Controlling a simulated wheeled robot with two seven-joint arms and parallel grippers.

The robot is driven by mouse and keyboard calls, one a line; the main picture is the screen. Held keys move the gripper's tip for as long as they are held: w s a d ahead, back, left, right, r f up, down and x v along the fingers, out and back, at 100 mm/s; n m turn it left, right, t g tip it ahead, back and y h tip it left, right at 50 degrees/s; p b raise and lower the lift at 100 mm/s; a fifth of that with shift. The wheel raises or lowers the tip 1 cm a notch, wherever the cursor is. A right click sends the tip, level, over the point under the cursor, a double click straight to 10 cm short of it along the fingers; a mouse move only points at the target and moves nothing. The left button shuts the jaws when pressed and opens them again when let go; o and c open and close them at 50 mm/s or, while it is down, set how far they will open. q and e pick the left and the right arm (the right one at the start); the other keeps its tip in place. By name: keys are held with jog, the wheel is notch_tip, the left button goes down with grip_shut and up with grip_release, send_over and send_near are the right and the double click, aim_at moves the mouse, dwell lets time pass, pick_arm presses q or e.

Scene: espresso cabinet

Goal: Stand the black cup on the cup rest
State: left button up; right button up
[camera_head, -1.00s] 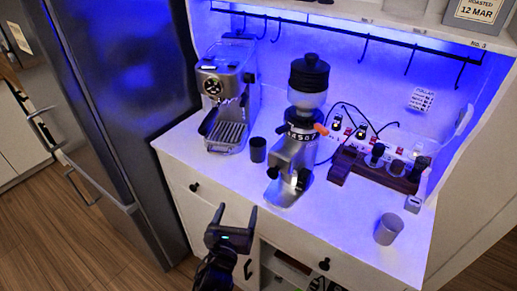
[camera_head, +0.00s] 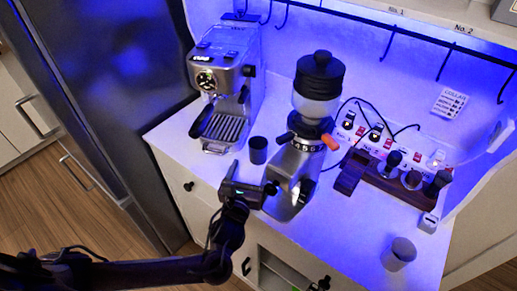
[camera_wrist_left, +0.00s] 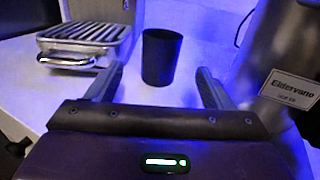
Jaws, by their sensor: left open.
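The black cup (camera_head: 258,151) stands upright on the white counter between the espresso machine and the grinder. The slatted metal cup rest (camera_head: 221,129) at the foot of the espresso machine (camera_head: 222,75) is bare. My left gripper (camera_head: 252,177) is open and empty, just on the near side of the cup. In the left wrist view the cup (camera_wrist_left: 160,57) stands ahead, centred between the open fingers, with gaps on both sides. The cup rest (camera_wrist_left: 85,33) shows at upper left there. My right gripper is in neither view.
The silver grinder (camera_head: 290,178) stands close to the right of my left gripper. A wooden holder (camera_head: 385,180) with tools and a grey cup (camera_head: 398,254) are farther right. A fridge (camera_head: 95,110) stands left of the counter. Hooks hang from a rail above.

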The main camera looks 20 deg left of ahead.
aim_at(256, 154)
pick_arm(q)
jog(key=shift+w, duration=1.25)
jog(key=shift+w+p, duration=0.35)
jog(key=shift+w, duration=0.25)
jog(key=w+p, duration=0.1)
jog(key=w, duration=0.2)
jog(key=shift+w+r, duration=0.1)
jog(key=shift+w, duration=0.65)
jog(key=shift+a, duration=0.1)
jog(key=c, duration=1.2)
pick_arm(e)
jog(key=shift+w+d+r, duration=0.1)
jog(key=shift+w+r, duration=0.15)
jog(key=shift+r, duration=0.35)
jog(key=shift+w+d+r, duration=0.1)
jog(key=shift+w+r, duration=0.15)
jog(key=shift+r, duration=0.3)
